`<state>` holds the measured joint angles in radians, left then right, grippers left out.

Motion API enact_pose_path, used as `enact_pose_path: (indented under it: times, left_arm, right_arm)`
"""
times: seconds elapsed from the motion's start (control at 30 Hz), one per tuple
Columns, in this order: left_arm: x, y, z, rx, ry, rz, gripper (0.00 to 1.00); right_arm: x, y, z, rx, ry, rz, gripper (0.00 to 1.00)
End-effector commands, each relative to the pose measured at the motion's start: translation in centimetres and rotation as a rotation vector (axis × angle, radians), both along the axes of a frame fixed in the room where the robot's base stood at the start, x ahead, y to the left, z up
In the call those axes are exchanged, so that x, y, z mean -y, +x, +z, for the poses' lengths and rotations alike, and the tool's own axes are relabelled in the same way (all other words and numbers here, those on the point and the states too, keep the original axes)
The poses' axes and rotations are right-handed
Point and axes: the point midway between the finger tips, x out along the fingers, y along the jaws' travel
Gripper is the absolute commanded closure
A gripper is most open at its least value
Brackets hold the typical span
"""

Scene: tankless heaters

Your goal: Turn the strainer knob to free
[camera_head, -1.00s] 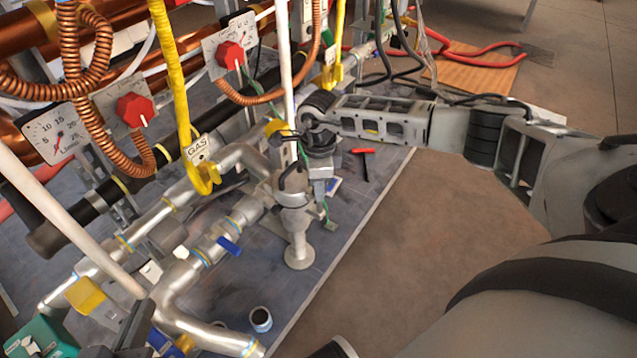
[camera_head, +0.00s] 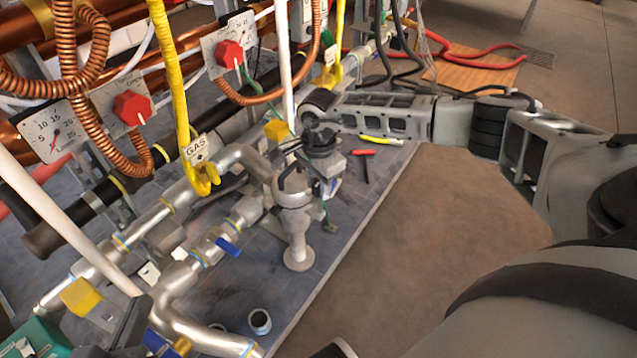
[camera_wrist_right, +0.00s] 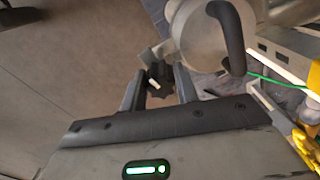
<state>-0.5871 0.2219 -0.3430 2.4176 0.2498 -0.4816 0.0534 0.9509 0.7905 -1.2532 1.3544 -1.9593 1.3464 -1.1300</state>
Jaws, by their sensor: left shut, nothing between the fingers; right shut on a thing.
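The strainer knob (camera_wrist_right: 158,80) is small, black and lobed, with a white mark, and shows in the right wrist view. It sits between the fingertips of my right gripper (camera_wrist_right: 159,91), which is shut on it. The grey metal strainer body (camera_wrist_right: 205,35) with a black curved handle (camera_wrist_right: 231,38) stands beside it, to the upper right. In the head view, the strainer (camera_head: 295,197) stands below my right wrist. There the knob is not clearly visible. My left gripper cannot be made out in these views.
Metal pipes (camera_head: 176,205) with a blue valve handle (camera_head: 228,246) run left of the strainer. A yellow gas hose (camera_head: 177,90) and a white pole (camera_head: 285,65) rise nearby. Red knobs (camera_head: 132,108) are at the upper left.

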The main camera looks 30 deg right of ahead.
Motion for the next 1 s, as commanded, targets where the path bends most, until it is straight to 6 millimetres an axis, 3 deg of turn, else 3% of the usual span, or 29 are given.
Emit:
enact_pose_path:
  times: [0.4, 0.43, 0.5, 0.83, 1.0]
  left_arm:
    - [0.0, 0.0, 0.1, 0.001, -0.003, 0.0, 1.0]
    - [0.0, 0.0, 0.1, 0.001, -0.003, 0.0, 1.0]
    - [0.0, 0.0, 0.1, 0.001, -0.003, 0.0, 1.0]
    - [0.0, 0.0, 0.2, 0.002, -0.001, 0.001, 1.0]
    - [-0.1, 0.1, 0.8, 0.007, 0.022, 0.004, 1.0]
  right_arm:
    - [0.0, 0.0, 0.0, 0.0, -0.001, 0.007, 0.93]
    - [0.1, 0.0, 0.0, 0.0, -0.001, 0.006, 0.67]
    - [0.1, 0.0, 0.0, 0.0, -0.001, 0.006, 0.48]
    - [0.0, 0.0, 0.3, 0.001, 0.0, 0.006, 0.48]
    - [0.0, 0.1, 2.5, 0.003, -0.001, 0.006, 0.48]
